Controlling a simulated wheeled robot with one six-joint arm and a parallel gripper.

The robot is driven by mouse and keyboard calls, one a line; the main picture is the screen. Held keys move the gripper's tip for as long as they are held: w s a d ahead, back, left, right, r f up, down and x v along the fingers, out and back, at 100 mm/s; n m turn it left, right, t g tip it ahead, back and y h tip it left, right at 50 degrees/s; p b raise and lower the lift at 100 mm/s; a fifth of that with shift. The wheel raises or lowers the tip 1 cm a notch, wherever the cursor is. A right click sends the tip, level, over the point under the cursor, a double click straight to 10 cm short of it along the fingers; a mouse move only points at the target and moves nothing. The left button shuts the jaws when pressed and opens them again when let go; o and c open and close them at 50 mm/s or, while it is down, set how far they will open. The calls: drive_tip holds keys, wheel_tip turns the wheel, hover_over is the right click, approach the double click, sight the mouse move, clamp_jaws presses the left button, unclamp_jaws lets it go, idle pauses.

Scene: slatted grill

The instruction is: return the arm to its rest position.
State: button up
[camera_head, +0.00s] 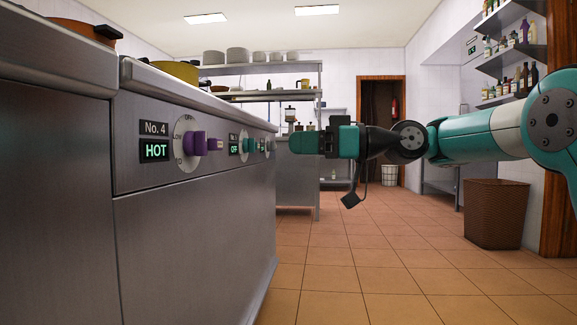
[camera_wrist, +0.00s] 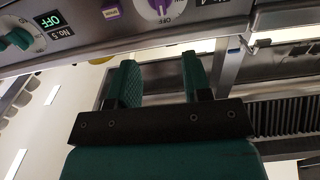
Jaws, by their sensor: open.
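My gripper (camera_head: 305,142) is at the end of my arm, which reaches in from the right in the head view. It points left toward the stove's front panel. In the wrist view its two teal fingers (camera_wrist: 160,78) are apart with nothing between them. The stove front (camera_head: 195,225) has a purple knob (camera_head: 192,143) beside a "No. 4" label and a lit HOT display. A teal knob (camera_head: 246,146) farther along sits by an OFF display. In the wrist view the purple knob (camera_wrist: 162,6) and teal knob (camera_wrist: 17,39) show near the top edge, beyond the fingertips.
An orange pan (camera_head: 85,27) and a yellow pan (camera_head: 175,70) stand on the stove top. A brown basket (camera_head: 496,213) stands on the floor at right. A steel shelf unit (camera_head: 318,100) is at the back. The tiled floor (camera_head: 375,265) below my arm is clear.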

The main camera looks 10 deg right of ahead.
drive_tip(key=s+a+m+g+h+p, duration=0.2)
drive_tip(key=s+a+m+h+p, duration=0.35)
drive_tip(key=s+p, duration=0.65)
drive_tip(key=s+d+f+g+h+p, duration=0.1)
drive_tip(key=s+d+f+h+p, duration=0.15)
drive_tip(key=s, duration=0.35)
drive_tip(key=s+d+f+m+g+h+p, duration=0.1)
drive_tip(key=s+f+g+h+p, duration=0.1)
drive_tip(key=s+p, duration=0.3)
drive_tip(key=s+d+f+g+h+p, duration=0.1)
drive_tip(key=s+d+f+h+p, duration=0.15)
drive_tip(key=s, duration=0.45)
wheel_tip(320, 180, up, 38)
drive_tip(key=p, duration=3.7)
drive_tip(key=shift+w+a, duration=0.15)
drive_tip(key=shift+a, duration=0.05)
drive_tip(key=shift+f, duration=0.1)
